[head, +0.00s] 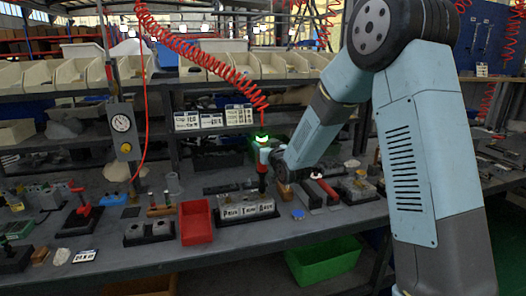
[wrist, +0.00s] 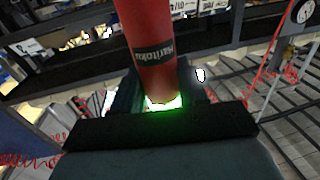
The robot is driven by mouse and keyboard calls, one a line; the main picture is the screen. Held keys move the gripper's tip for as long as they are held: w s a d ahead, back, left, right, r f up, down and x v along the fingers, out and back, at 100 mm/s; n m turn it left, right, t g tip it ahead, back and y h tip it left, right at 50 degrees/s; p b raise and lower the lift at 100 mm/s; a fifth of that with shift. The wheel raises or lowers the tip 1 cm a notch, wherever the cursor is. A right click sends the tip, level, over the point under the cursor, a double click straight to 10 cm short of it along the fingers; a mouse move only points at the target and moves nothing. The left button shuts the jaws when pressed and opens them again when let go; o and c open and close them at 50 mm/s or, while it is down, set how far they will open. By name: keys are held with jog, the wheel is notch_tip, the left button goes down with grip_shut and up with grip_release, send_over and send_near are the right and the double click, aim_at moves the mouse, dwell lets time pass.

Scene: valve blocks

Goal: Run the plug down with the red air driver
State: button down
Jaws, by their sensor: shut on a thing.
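The red air driver (head: 262,168) is upright in my gripper (head: 266,156), with a bright green glow at its top, under a red coiled hose. In the wrist view the red driver body (wrist: 146,25), with a dark label band, stands between the two dark fingers of my gripper (wrist: 158,82); green light shines at its near end. A grey lettered valve block (head: 247,209) sits on the bench just below the driver. The driver's lower end is dark and close above the block's back; I cannot tell whether they touch. I cannot make out the plug.
A red tray (head: 195,222) stands left of the lettered block, and a dark block with round ports (head: 149,232) is further left. More blocks and fixtures (head: 357,188) stand to the right. The red hose (head: 205,58) hangs across above. A green bin (head: 323,262) is below the bench.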

aim_at(263, 131)
jog(key=shift+r, duration=2.7)
